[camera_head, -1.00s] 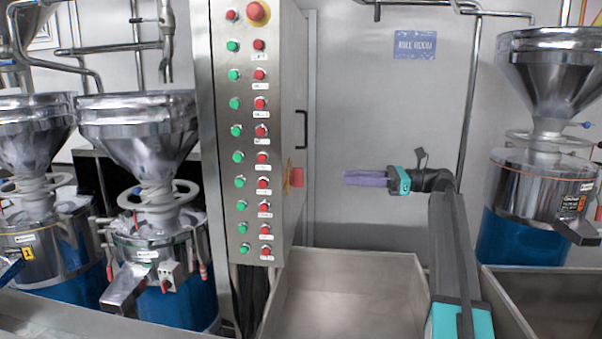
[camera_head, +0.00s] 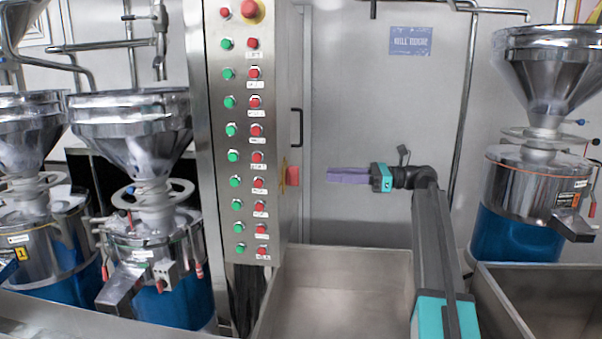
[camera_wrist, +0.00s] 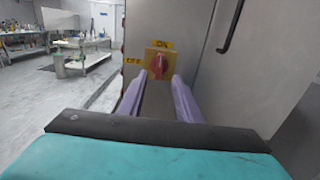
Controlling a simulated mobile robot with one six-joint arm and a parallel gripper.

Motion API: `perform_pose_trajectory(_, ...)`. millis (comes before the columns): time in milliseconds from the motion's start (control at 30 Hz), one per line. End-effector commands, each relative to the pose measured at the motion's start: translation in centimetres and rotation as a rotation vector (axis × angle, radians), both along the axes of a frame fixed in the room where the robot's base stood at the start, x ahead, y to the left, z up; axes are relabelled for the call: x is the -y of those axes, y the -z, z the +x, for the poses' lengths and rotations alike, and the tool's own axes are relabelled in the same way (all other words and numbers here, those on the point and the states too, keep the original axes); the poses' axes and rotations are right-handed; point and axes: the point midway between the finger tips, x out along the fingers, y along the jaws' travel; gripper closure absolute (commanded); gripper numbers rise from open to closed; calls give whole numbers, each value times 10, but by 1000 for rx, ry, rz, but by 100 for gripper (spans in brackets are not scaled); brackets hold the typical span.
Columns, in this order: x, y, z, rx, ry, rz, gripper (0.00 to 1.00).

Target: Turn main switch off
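The main switch (camera_wrist: 158,65) is a red rotary knob on a yellow plate, on the side of the control cabinet, with ON and OFF labels near it in the wrist view. In the head view the red switch (camera_head: 292,176) sticks out from the cabinet's right side. My gripper (camera_head: 332,175) has purple fingers pointing left at the switch, at about its height, with a gap between them. In the wrist view my gripper (camera_wrist: 160,78) is open, its two fingers apart and empty, with the knob beyond and between the tips.
The control cabinet (camera_head: 205,150) carries rows of green and red buttons and a red emergency knob (camera_head: 253,10). A door handle (camera_head: 297,127) is behind the switch. A metal trough (camera_head: 340,270) lies below my arm. Grinders (camera_head: 150,240) stand on both sides.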

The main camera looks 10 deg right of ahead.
Motion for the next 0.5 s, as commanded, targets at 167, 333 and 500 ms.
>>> perform_pose_trajectory(167, -26, -1, 8, -1, -2, 0, 69)
perform_pose_trajectory(333, -50, -2, 15, -1, -3, 0, 69)
perform_pose_trajectory(500, -73, -2, 23, -1, -3, 0, 69)
